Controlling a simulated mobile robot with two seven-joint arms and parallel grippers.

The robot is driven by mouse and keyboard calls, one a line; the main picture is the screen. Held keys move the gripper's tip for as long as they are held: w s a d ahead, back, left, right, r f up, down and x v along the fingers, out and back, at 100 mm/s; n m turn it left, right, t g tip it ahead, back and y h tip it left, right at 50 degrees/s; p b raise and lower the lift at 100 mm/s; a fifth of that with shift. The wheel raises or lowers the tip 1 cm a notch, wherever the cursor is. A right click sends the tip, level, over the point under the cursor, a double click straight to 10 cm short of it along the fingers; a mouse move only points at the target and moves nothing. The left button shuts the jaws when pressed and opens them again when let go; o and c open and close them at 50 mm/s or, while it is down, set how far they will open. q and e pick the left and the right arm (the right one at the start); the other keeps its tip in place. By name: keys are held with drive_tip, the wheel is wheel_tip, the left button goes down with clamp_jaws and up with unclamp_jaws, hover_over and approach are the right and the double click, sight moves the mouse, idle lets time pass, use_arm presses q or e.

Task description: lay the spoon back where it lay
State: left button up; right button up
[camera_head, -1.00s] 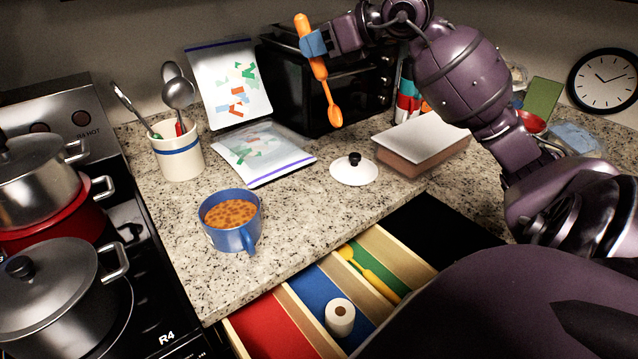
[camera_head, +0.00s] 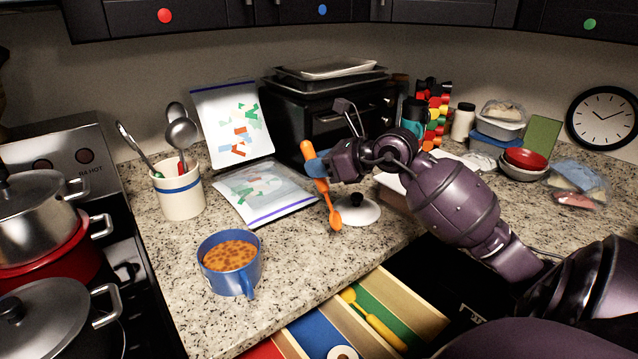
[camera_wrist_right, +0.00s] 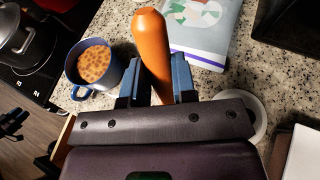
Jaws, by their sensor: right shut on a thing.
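My right gripper (camera_head: 318,164) is shut on an orange spoon (camera_head: 326,196). It holds the spoon near upright, handle up and bowl down, above the counter in front of the white lid. In the right wrist view the orange handle (camera_wrist_right: 152,48) stands between the two blue fingertips (camera_wrist_right: 160,82). A blue mug (camera_head: 231,262) of brown soup-like food stands to the left of the spoon. The open drawer (camera_head: 408,303) below the counter edge has coloured compartments. A yellow spoon (camera_head: 374,321) lies in its green compartment. My left gripper is not in view.
A white lid with a black knob (camera_head: 357,212) lies just behind the held spoon. A utensil crock (camera_head: 180,190), bagged packets (camera_head: 264,192) and a black toaster oven (camera_head: 330,118) stand behind. Stove pots (camera_head: 50,315) are at left. Counter between mug and drawer is clear.

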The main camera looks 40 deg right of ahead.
sight(326, 181)
drive_tip(key=shift+f, duration=2.15)
drive_tip(key=shift+f, duration=0.1)
drive_tip(key=o, duration=0.9)
drive_tip(key=shift+o, duration=0.2)
drive_tip(key=shift+r, duration=0.2)
drive_tip(key=shift+s+d, duration=0.15)
drive_tip(key=shift+s, duration=0.15)
drive_tip(key=v, duration=1.1)
drive_tip(key=shift+s, duration=0.2)
